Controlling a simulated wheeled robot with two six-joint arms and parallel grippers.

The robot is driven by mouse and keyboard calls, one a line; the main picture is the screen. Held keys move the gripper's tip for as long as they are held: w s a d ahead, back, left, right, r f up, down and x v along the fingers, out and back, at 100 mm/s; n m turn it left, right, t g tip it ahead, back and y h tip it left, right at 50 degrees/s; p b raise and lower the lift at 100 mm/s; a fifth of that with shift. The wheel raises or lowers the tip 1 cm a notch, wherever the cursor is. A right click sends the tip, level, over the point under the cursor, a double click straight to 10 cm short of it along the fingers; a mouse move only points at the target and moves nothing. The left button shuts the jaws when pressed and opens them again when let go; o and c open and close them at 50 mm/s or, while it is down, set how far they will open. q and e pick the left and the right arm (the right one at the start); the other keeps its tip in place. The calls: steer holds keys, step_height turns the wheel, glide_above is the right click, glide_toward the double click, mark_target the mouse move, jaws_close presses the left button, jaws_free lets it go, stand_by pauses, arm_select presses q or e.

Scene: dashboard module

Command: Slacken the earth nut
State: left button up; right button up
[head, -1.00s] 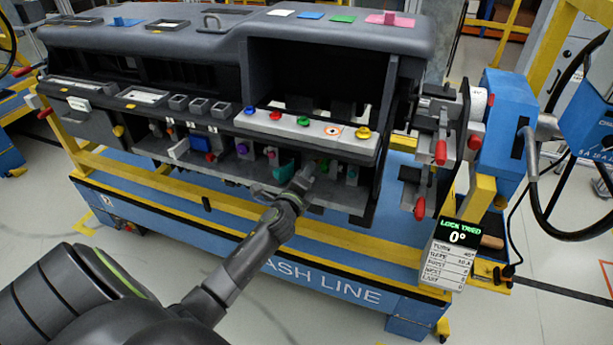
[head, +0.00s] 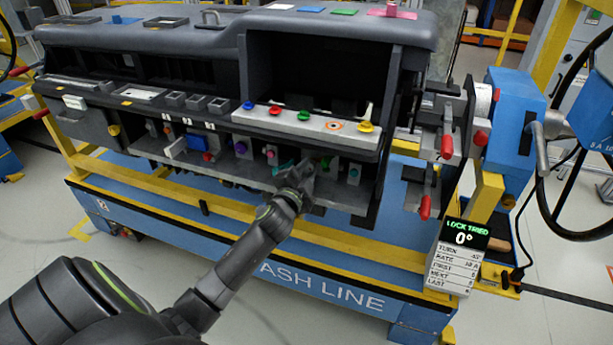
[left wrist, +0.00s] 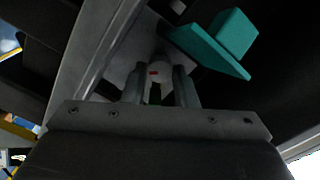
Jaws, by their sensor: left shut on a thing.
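My left gripper (head: 302,172) reaches under the front ledge of the dashboard module (head: 330,215). In the left wrist view its two fingers (left wrist: 160,88) are closed on a small pale, rounded part (left wrist: 159,72) with a red mark, which I take to be the earth nut. A little green shows between the fingers. In the head view the gripper hides this part. A teal piece (left wrist: 220,45) sits just beside the fingers, and it also shows in the head view (head: 284,167). My right gripper is out of view.
Coloured knobs (head: 304,116) line the ledge above the gripper. Other small fittings (head: 240,148) stand along the lower shelf on both sides. A sign (head: 461,257) at the right reads "LOCK TRIED 0°". Red-handled clamps (head: 447,147) hold the right end.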

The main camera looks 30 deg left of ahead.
arm_select(q)
steer(key=shift+f+n+b, duration=0.2)
steer(key=shift+n+b, duration=0.3)
steer(key=shift+n, duration=0.6)
steer(key=shift+n+b, duration=0.35)
steer(key=shift+n, duration=0.65)
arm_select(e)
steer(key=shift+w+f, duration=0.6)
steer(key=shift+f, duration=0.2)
arm_select(q)
steer(key=shift+r, duration=0.1)
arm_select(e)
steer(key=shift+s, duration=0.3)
arm_select(q)
steer(key=o, duration=0.7)
steer(key=shift+s, duration=0.1)
steer(key=v, duration=1.7)
steer(key=shift+s+b, duration=0.15)
steer(key=shift+b, duration=0.25)
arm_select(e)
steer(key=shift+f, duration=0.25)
